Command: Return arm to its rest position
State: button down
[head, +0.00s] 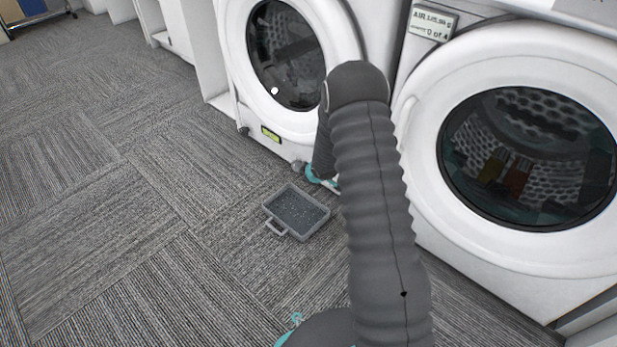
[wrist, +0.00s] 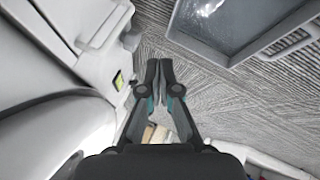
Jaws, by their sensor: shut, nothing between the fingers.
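My arm reaches up and forward from the bottom of the head view, then bends down in front of the washing machines. My gripper (wrist: 164,82) shows in the wrist view with its dark fingers together and nothing between them. In the head view the arm hides most of the gripper; only a small teal and grey part shows low by the left machine. The gripper is close to the machine's front and beside a grey tray.
The grey tray (head: 269,211) with a handle lies on the carpet (head: 150,230); it also shows in the wrist view (wrist: 208,55). A left washing machine (head: 236,50) and a right washing machine (head: 440,110) stand behind. The carpet at left is clear.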

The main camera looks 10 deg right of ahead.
jog(key=s+d+r+m+g+h+p, duration=0.1)
jog(key=s+d+r+m+g, duration=0.15)
jog(key=s, duration=0.55)
jog(key=s+d+r+m+g+h, duration=0.1)
jog(key=s+r+m+g, duration=0.25)
jog(key=s, duration=0.45)
jog(key=s+a+r+m+t+p, duration=0.1)
jog(key=s+a+r+p, duration=0.1)
jog(key=s+r, duration=0.6)
jog(key=s+a+r+m+t+p, duration=0.1)
jog(key=s+r, duration=0.8)
jog(key=r, duration=1.1)
jog(key=s+a+r+m+t+y+p, duration=0.1)
jog(key=s+a+r+m+t+p, duration=0.1)
jog(key=s+r+p, duration=0.3)
jog(key=s+r, duration=0.4)
jog(key=r, duration=0.6)
jog(key=shift+s+a+m, duration=0.25)
jog(key=shift+a+m, duration=0.1)
jog(key=shift+m, duration=0.05)
jog(key=shift+r, duration=0.1)
